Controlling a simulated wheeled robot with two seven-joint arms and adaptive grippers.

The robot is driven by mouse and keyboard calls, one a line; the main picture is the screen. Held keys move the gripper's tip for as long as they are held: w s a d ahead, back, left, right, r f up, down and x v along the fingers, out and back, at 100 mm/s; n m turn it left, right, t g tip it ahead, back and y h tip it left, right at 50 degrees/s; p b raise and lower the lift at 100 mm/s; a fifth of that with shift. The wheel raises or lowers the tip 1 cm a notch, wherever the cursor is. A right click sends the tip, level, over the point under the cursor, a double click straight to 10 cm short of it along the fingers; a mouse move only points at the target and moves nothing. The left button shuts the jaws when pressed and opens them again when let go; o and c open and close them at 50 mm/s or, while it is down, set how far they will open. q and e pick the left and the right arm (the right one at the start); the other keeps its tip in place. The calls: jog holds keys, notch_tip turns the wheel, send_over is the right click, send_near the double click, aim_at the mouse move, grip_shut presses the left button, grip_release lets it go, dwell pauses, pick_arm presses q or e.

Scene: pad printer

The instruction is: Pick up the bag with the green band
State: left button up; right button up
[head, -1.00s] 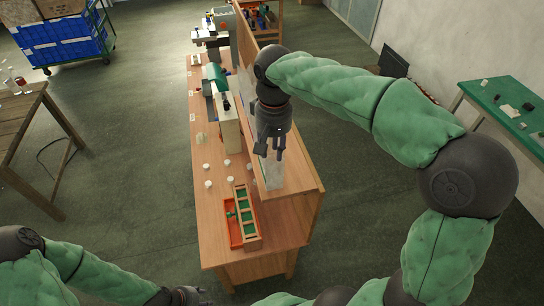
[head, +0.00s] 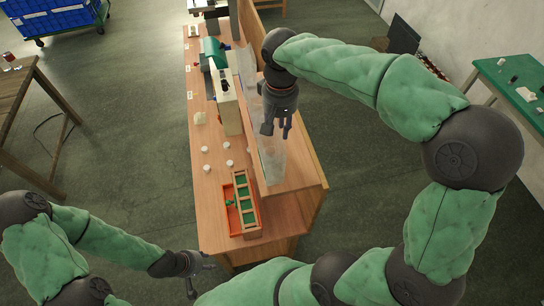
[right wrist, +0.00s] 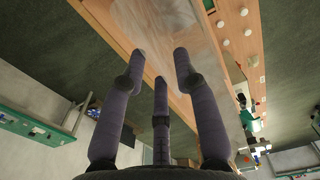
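Clear plastic bags lie on the raised ledge of the wooden bench, one (head: 272,165) just below my right gripper and another (head: 243,62) farther back. I cannot make out a green band on either. My right gripper (head: 279,133) hangs over the ledge with its fingers pointing down. In the right wrist view, its three fingers (right wrist: 161,62) are spread and empty, with clear film (right wrist: 170,22) beyond the tips. My left gripper (head: 199,275) is low in the head view, off the near end of the bench, with its fingers apart and nothing visible between them.
On the bench (head: 214,225) are an orange tray (head: 231,217), a wooden rack with green pads (head: 245,205), several small white round pieces (head: 205,149) and a cream machine (head: 228,105). A green table (head: 512,85) stands right, a wooden table (head: 22,95) left.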

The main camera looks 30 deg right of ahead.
aim_at(280, 138)
jog(key=f, duration=0.4)
jog(key=shift+s+p, duration=0.3)
jog(key=shift+s, duration=0.05)
jog(key=shift+w+f, duration=0.15)
jog(key=shift+f, duration=0.4)
grip_shut()
